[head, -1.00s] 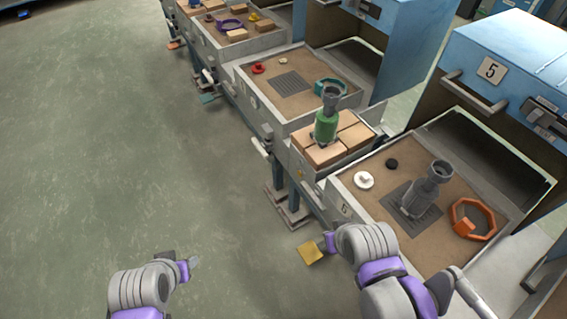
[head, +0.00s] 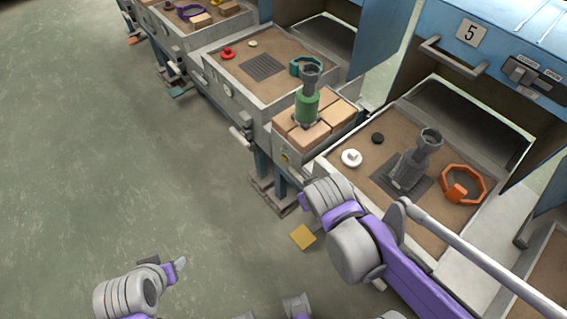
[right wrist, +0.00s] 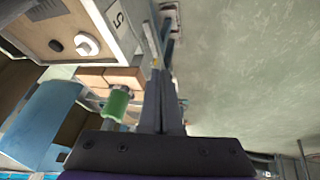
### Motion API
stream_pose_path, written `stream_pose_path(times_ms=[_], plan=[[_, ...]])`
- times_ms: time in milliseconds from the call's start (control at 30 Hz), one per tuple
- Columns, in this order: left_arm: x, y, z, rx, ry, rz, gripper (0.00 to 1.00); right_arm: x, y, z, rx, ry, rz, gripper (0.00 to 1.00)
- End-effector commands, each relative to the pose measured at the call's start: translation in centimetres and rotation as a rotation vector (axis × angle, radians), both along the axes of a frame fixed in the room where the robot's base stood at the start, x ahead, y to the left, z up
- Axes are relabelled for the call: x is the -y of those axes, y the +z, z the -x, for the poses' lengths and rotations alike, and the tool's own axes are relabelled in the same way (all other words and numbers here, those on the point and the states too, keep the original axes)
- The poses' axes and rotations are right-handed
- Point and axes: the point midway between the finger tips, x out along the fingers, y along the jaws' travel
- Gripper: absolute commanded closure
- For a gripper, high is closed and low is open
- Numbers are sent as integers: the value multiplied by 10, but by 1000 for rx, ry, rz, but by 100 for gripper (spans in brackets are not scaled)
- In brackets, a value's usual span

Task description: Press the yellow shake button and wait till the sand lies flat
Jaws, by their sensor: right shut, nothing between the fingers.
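A small yellow button (head: 285,157) shows on the front of the grey stand, below the tan blocks. In the right wrist view a small yellow spot (right wrist: 155,62) lies right by the fingertips of my right gripper (right wrist: 161,76); I cannot tell whether they touch. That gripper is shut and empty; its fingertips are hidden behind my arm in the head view. The brown sand tray (head: 331,165) holds a white knob, a black disc, a grey flask-like piece on a grate and an orange ring (head: 463,184). My left gripper (head: 178,268) hangs over the floor, jaws unclear.
A yellow plate (head: 302,237) lies low by the floor below my right arm. A green-bodied piece (head: 307,107) stands on the tan blocks (head: 340,112). A blue cabinet (head: 500,60) marked 5 stands behind the tray. The floor at left is clear.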

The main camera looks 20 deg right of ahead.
Motion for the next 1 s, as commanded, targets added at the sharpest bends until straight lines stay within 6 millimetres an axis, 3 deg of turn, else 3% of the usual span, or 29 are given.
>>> stream_pose_path(times_ms=[33,300,500,600,800,1000], plan=[[0,-23,5,-9,0,0,40,2,-23,-19,2,20,51,100],[0,-85,11,-29,0,0,40,2,-106,-132,73,137,353,100],[0,-134,11,-45,0,0,40,-20,-192,-208,152,234,562,100],[0,-156,9,-53,0,0,40,-36,-238,-237,194,282,655,100],[0,-185,7,-63,0,0,40,-63,-303,-268,260,351,782,100],[0,-193,6,-66,0,0,40,-72,-323,-276,287,375,829,100]])
